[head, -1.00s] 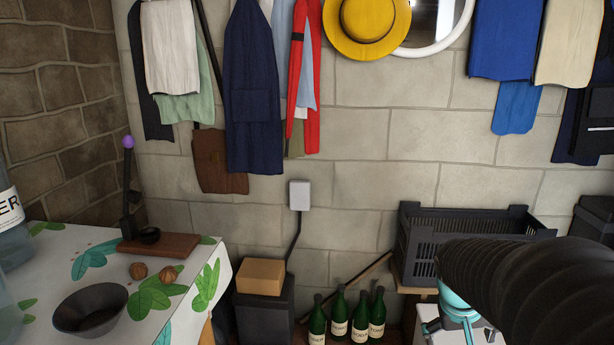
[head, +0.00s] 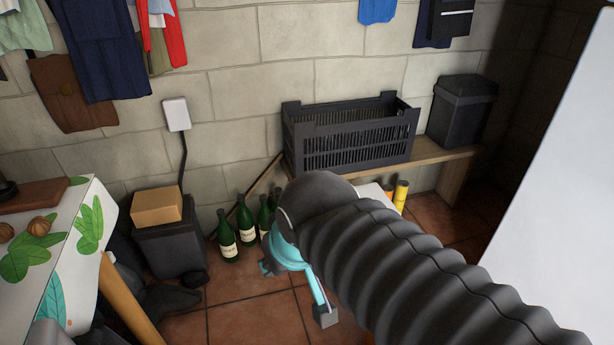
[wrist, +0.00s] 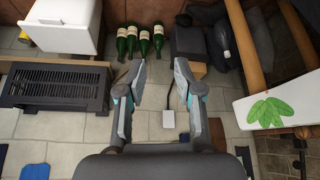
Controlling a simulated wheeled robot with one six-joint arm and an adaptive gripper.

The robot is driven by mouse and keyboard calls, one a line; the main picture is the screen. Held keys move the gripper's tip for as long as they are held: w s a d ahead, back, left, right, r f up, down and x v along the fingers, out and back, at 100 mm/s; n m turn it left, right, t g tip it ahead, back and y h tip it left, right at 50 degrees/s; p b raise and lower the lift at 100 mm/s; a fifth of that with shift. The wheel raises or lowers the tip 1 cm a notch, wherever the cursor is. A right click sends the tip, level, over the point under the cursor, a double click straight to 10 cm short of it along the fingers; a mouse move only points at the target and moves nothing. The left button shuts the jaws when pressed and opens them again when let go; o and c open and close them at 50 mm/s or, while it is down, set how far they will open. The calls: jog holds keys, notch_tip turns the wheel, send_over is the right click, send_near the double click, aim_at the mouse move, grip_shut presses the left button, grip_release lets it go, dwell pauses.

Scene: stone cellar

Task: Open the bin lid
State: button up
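A black bin (head: 462,110) with its lid down stands at the right end of the wooden bench in the head view. Another black bin-like container (head: 170,250) stands on the floor at the left, also in the wrist view (wrist: 188,42). A cardboard box (head: 156,206) rests on its top. I cannot tell which of the two the task means. My gripper shows in the wrist view (wrist: 160,75) with its two fingers apart and nothing between them. In the head view my dark arm hides part of it; it is apart from both containers.
A black slatted crate (head: 350,135) sits on the wooden bench (head: 425,158). Several green bottles (head: 248,222) stand on the floor beside the left container. A leaf-patterned table (head: 85,240) is at the left. A pale panel (head: 565,180) fills the right edge.

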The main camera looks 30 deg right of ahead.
jog(key=shift+d, duration=0.1)
jog(key=c, duration=0.4)
jog(key=shift+d+f, duration=0.1)
jog(key=shift+d, duration=0.15)
grip_shut()
jog(key=w+d+f+m+t+y+b, duration=0.1)
jog(key=w+d+f+m+y, duration=0.15)
jog(key=d+f+m, duration=0.8)
jog(key=w+d+f+m+t+y+b, duration=0.2)
jog(key=w+d+f+m, duration=0.25)
jog(key=f+m, duration=0.6)
jog(key=w+d+f+m+t+y+b, duration=0.1)
jog(key=w+d+f+m+y, duration=0.2)
jog(key=d+f+m, duration=0.85)
jog(key=w+d+f+m+t+h, duration=0.2)
jog(key=d+f+m+t+h, duration=0.35)
jog(key=d+h, duration=0.75)
jog(key=w+d+f+g+y, duration=0.1)
jog(key=w+d+f, duration=0.15)
jog(key=w, duration=0.25)
jog(key=w+d+f+y, duration=0.1)
jog(key=w+d+f, duration=0.15)
jog(key=w, duration=0.25)
jog(key=shift+s+a+r+m+p, duration=0.1)
jog(key=shift+s+r+m+p, duration=0.15)
jog(key=shift+r, duration=0.7)
jog(key=shift+s+a+r+m+p, duration=0.1)
jog(key=shift+s+r+m, duration=0.1)
jog(key=shift+r, duration=0.7)
